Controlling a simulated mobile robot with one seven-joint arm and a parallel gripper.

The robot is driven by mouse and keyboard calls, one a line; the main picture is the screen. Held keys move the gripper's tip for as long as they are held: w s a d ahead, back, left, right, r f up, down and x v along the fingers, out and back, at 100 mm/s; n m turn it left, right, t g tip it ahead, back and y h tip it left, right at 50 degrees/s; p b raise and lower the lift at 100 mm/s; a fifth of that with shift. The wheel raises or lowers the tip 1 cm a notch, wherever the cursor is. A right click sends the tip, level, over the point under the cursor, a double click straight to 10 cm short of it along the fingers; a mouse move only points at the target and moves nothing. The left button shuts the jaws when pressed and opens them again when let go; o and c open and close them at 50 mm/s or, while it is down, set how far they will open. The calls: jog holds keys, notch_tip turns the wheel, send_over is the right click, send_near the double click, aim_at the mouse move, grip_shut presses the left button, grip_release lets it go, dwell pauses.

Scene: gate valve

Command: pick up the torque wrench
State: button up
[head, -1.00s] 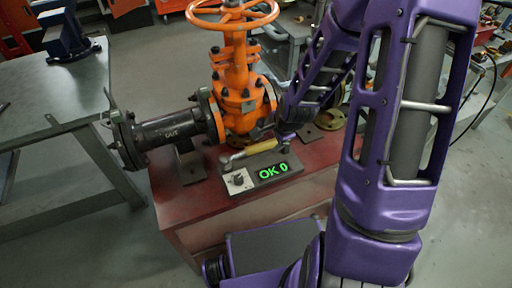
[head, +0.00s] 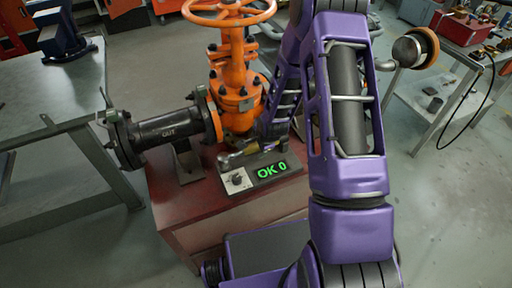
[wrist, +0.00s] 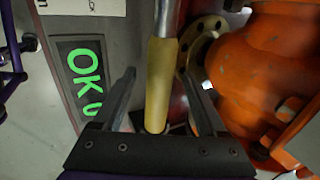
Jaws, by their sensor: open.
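The torque wrench has a yellow handle and a grey metal shaft. In the head view the wrench (head: 232,159) lies behind the display box on the red bench, with part of its handle hidden by my gripper (head: 268,138). In the wrist view its yellow handle (wrist: 160,85) runs lengthwise between the two fingers of my gripper (wrist: 158,76). My gripper is open, with a gap visible on each side of the handle. Whether either finger touches it is unclear.
The display box (head: 268,172) reads "OK 0" and sits left of the fingers in the wrist view. The orange gate valve (head: 237,90) stands close on their right side. A black pipe (head: 168,136) extends left. The red bench top (head: 180,205) is clear at front left.

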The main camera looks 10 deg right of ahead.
jog(key=shift+w+f, duration=0.25)
jog(key=shift+f, duration=0.3)
grip_shut()
jog(key=shift+w+r, duration=0.1)
dwell(0.9)
